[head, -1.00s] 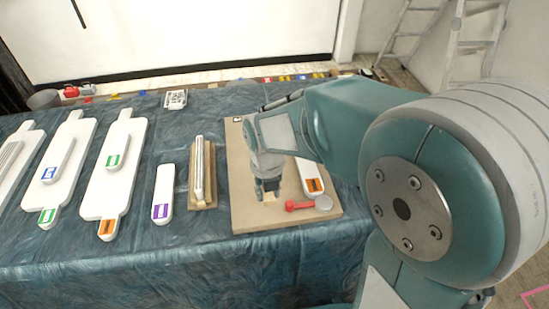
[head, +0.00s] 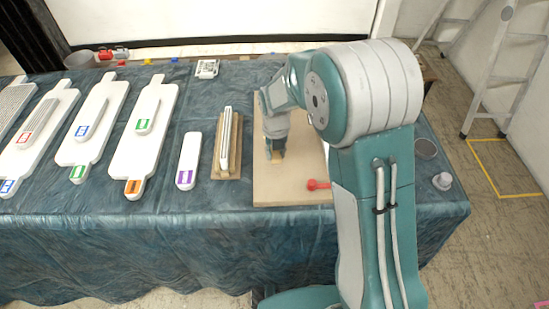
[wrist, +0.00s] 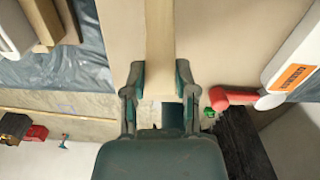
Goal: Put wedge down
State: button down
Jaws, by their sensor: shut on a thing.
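My gripper (head: 277,150) points down over the beige board (head: 296,196) on the table. In the wrist view its two fingers (wrist: 160,78) are shut on the wedge (wrist: 160,40), a pale wooden strip. The strip runs up from between the fingers to the top of the picture. In the head view only a small pale bit shows at the fingertips. I cannot tell whether the wedge touches the board.
A red-handled tool (head: 317,185) lies on the board, partly behind my arm; it shows in the wrist view (wrist: 232,96) beside a white piece with an orange label (wrist: 296,72). Left are a wooden block with a metal-edged bar (head: 227,140), a purple-labelled piece (head: 188,160) and several white boards.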

jog(key=shift+w+a+f, duration=0.1)
jog(key=shift+w+f, duration=0.35)
jog(key=shift+f, duration=0.05)
notch_tip(320, 180, down, 3)
jog(key=shift+w+f, duration=0.1)
jog(key=shift+f, duration=0.05)
jog(key=shift+c, duration=2)
grip_release()
